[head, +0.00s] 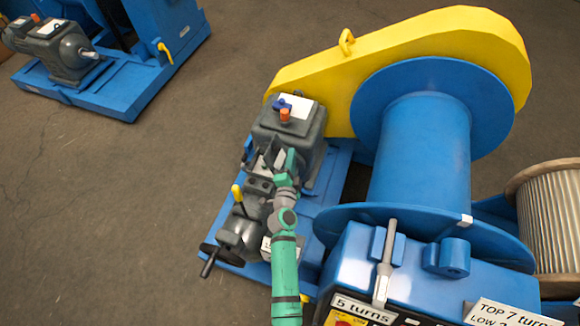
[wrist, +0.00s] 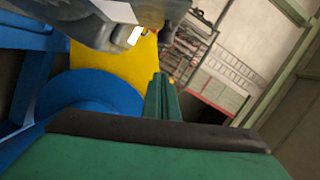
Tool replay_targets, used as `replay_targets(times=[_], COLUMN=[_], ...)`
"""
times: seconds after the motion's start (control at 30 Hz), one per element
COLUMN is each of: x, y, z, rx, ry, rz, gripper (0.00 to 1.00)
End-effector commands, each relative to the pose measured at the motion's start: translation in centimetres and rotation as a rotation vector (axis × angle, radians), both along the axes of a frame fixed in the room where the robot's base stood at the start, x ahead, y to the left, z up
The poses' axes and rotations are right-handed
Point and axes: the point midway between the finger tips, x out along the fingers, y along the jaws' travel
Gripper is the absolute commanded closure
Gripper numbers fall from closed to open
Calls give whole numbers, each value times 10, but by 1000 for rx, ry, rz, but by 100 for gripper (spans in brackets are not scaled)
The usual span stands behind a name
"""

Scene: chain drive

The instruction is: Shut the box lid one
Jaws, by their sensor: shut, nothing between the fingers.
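My green arm reaches up in the head view to my gripper (head: 288,162), at the near side of a dark grey gearbox housing (head: 312,148). In the wrist view my gripper (wrist: 160,98) shows as narrow green fingers, shut and empty. The housing carries a white label and blue and orange caps. Smaller grey boxy parts (head: 262,168) sit just left of my gripper; one may be the box and its lid, but I cannot tell which part is the lid or how far it stands open. My arm hides part of this area.
A yellow chain guard (head: 410,45) and a blue drum (head: 425,150) stand right of my gripper. A yellow lever (head: 238,195) and a handwheel (head: 222,255) stand at its lower left. Open floor (head: 110,200) lies to the left.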

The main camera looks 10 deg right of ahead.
Motion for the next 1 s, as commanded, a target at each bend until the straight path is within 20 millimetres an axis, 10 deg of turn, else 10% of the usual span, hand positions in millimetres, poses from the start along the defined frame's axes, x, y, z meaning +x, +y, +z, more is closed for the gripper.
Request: replay_targets(times=[1.0], x=[26], y=[30], z=[-16], rx=[0], ry=[0], rz=[0], gripper=[100])
